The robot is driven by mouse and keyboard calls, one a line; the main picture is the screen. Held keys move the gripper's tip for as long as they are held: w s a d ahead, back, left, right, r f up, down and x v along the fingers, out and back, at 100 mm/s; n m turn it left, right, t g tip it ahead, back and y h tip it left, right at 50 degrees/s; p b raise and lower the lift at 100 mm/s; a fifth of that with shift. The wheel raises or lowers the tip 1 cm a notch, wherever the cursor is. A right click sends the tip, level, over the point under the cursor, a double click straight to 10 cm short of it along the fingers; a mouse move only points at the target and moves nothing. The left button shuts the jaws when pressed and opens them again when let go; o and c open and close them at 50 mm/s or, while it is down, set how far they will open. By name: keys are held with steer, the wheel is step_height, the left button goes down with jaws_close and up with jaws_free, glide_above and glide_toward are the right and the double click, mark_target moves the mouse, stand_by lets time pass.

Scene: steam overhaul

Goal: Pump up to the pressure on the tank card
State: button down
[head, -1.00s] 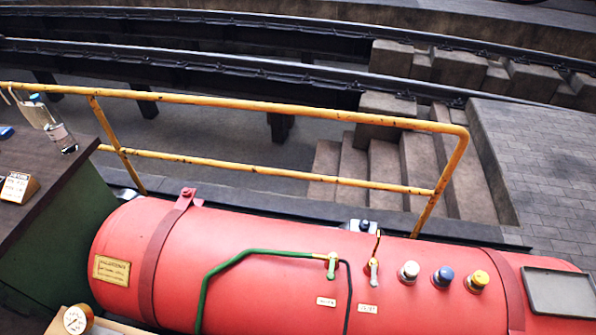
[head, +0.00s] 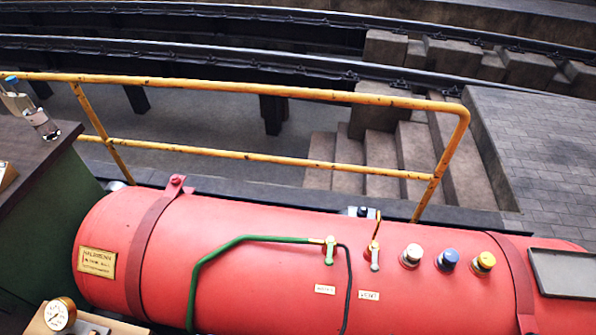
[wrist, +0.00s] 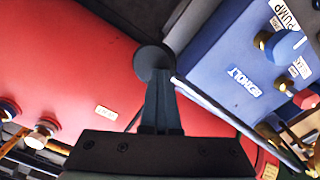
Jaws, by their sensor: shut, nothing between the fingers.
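The red tank (head: 230,215) lies across the lower head view, and its red side also fills the left of the wrist view (wrist: 70,75). A brass card (head: 97,262) is fixed to the tank's left end; its small text is not readable. A round white gauge (head: 60,314) is at the lower left. In the wrist view a blue box (wrist: 235,65) has a PUMP label (wrist: 284,14), a blue knob (wrist: 285,44) and a red knob (wrist: 306,98). My gripper (wrist: 160,85) is shut and empty. A dark round disc (wrist: 153,60) shows at its tips; contact is unclear.
White, blue and yellow caps (head: 447,260) stand beside a red-based lever (head: 374,255). A yellow railing (head: 250,90) stands behind. A dark tray (head: 565,272) sits at right.

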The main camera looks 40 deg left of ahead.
step_height(320, 180, up, 16)
steer(key=p, duration=1.5)
steer(key=shift+s+a+f, duration=0.15)
steer(key=shift+s, duration=0.05)
steer(key=f+b, duration=0.9)
steer(key=f, duration=0.2)
steer(key=f+b, duration=0.5)
steer(key=shift+s+a+f+b, duration=0.15)
steer(key=shift+s+f+b, duration=0.1)
steer(key=shift+s+b, duration=0.1)
step_height(320, 180, up, 16)
steer(key=p, duration=1.5)
steer(key=shift+w+d+r+p, duration=0.25)
steer(key=shift+w+d+p, duration=0.05)
steer(key=shift+w, duration=0.1)
steer(key=shift+f, duration=0.1)
